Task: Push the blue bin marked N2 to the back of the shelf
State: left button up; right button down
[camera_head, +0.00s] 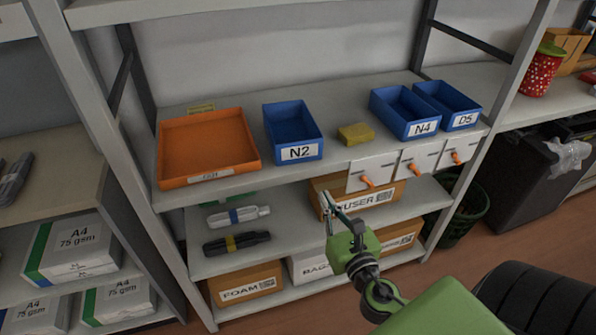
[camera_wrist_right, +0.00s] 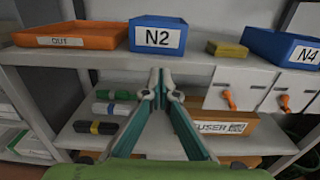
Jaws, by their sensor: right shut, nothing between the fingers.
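The blue bin marked N2 (camera_head: 291,131) stands upright on the shelf (camera_head: 330,166), between the orange tray and a small yellow block. It looks empty, and its labelled front is close to the shelf's front edge. The N2 bin also shows at the top of the right wrist view (camera_wrist_right: 158,36). My right gripper (camera_head: 325,204) is shut and empty, in front of the shelf unit and lower than the bin, apart from it. In the right wrist view its fingertips (camera_wrist_right: 162,84) meet just below the shelf edge under the bin. My left gripper is not in view.
An orange tray (camera_head: 207,146) stands left of the bin and a yellow block (camera_head: 356,134) right of it. Blue bins N4 (camera_head: 405,112) and D5 (camera_head: 448,104) stand further right. White panels with orange handles (camera_head: 376,172) hang at the front edge. Bare shelf shows behind N2.

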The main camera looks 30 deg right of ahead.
aim_at(303, 158)
jog(key=p+x, duration=0.2)
jog(key=x, duration=1.1)
jog(key=shift+p, duration=0.4)
jog(key=shift+w+d, duration=0.1)
jog(key=shift+w, duration=0.5)
jog(key=x, duration=0.7)
jog(key=shift+w+b, duration=0.25)
jog(key=shift+b, duration=0.1)
